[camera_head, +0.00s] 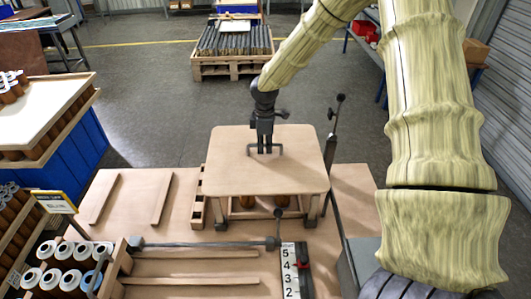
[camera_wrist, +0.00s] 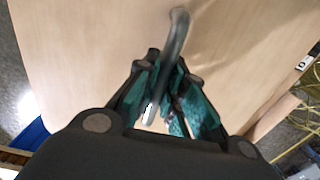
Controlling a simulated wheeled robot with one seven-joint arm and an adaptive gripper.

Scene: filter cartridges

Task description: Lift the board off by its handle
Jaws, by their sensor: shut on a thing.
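The board (camera_head: 230,173) is a pale wooden panel with rounded corners, level above the wooden table in the head view. Its dark bar handle (camera_head: 281,150) stands up from the middle of its top. My gripper (camera_head: 265,150) points down from above and is shut on the handle. In the wrist view the board (camera_wrist: 80,50) fills most of the picture, and the grey handle (camera_wrist: 180,35) runs between my gripper's teal fingers (camera_wrist: 165,95). Brown cartridges (camera_head: 248,202) show under the board's front edge. I cannot tell whether the board still touches its supports.
The wooden table (camera_head: 135,215) carries wooden strips on the left and a numbered scale (camera_head: 290,270) in front. A rod (camera_head: 205,244) lies across the front, and a dark upright post (camera_head: 331,145) stands right of the board. White-topped cartridges (camera_head: 65,262) fill a rack at front left.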

